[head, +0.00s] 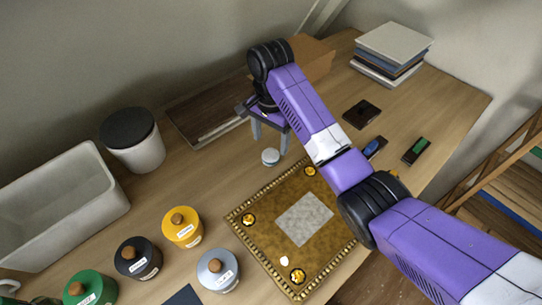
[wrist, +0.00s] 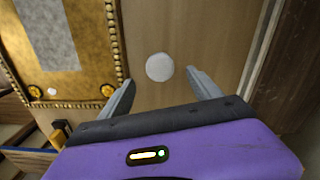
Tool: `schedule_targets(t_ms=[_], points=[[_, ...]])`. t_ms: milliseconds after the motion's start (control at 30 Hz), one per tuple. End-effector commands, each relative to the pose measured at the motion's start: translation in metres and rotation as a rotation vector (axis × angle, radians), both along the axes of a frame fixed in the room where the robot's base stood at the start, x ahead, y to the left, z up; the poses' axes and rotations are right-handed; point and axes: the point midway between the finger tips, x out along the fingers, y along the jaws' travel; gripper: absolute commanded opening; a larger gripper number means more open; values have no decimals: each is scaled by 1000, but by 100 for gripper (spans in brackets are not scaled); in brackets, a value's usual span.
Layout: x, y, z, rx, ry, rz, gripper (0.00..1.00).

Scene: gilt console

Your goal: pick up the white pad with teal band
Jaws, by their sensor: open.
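The white pad with teal band (head: 270,157) is a small round disc lying on the wooden table, just beyond the far edge of the gilt panel. In the wrist view the pad (wrist: 159,67) shows as a plain white disc; its band cannot be made out there. My gripper (head: 270,143) is pointed down above the pad, with its fingers spread. In the wrist view the pad appears between and slightly beyond the fingertips of my gripper (wrist: 160,78). Nothing is held, and I cannot tell the exact height gap.
The gilt panel (head: 262,243) with round gold knobs lies in front of the pad. A dark framed board (head: 205,105) lies behind it. Yellow (head: 182,227), black, grey and green lidded jars stand left. A wooden box (head: 312,60) and stacked books (head: 393,42) stand at the back right.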

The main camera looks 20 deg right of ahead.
Motion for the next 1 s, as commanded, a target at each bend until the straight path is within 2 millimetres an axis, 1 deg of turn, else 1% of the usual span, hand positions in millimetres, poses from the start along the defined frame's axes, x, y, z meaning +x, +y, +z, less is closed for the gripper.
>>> schedule_targets(t_ms=[33,167,400,533,733,867,900,967,1000], points=[[0,0,-6,0,0,0,73],[-1,-1,-18,0,2,0,73],[-1,-1,-51,0,0,1,73],[-1,-1,-58,0,-2,2,73],[-1,0,-58,0,-2,2,73],[-1,0,-58,0,-2,2,48],[-1,0,-58,0,-2,2,40],[-1,0,-58,1,-3,2,28],[-1,0,-58,1,-3,2,20]])
